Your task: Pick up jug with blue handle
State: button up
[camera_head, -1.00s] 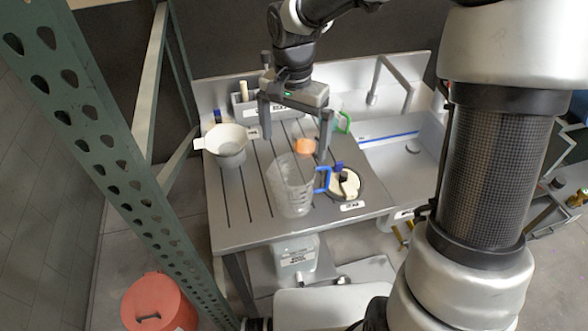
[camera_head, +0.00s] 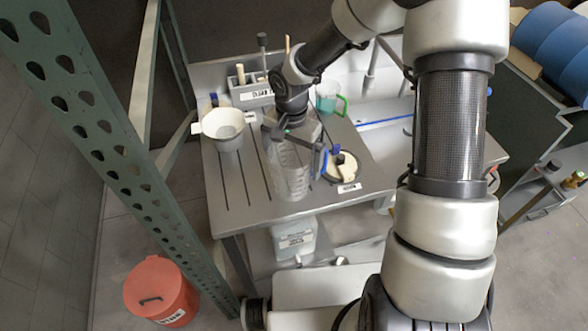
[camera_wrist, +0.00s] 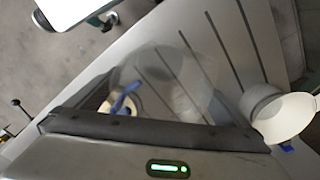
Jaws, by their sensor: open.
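The clear jug with the blue handle (camera_head: 291,180) stands upright on the grey slotted worktop. Its blue handle (camera_head: 323,164) points to the right. My gripper (camera_head: 292,160) is open, above and over the upper part of the jug; its fingers appear to come down on either side, but contact cannot be told. In the wrist view the jug (camera_wrist: 165,85) shows as a see-through round shape in front of the gripper, with its blue handle (camera_wrist: 125,97) at the left. My gripper's body and arm hide part of the jug's rim.
A round white lidded item (camera_head: 340,168) sits close to the handle. A jug with a green handle (camera_head: 330,100) and a rack (camera_head: 252,92) stand behind. A green upright post (camera_head: 110,140) is at the left.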

jog(key=shift+f, duration=0.2)
jog(key=c, duration=0.9)
notch_tip(320, 180, up, 10)
jog(key=s+d+f+n, duration=0.1)
jog(key=d+n, duration=0.1)
jog(key=d, duration=0.1)
jog(key=d+f+n, duration=0.2)
jog(key=d, duration=0.1)
jog(key=s+d+f+n, duration=0.1)
jog(key=d+n, duration=0.1)
jog(key=d, duration=0.2)
jog(key=shift+s+f+n, duration=0.15)
jog(key=shift+s+n, duration=0.15)
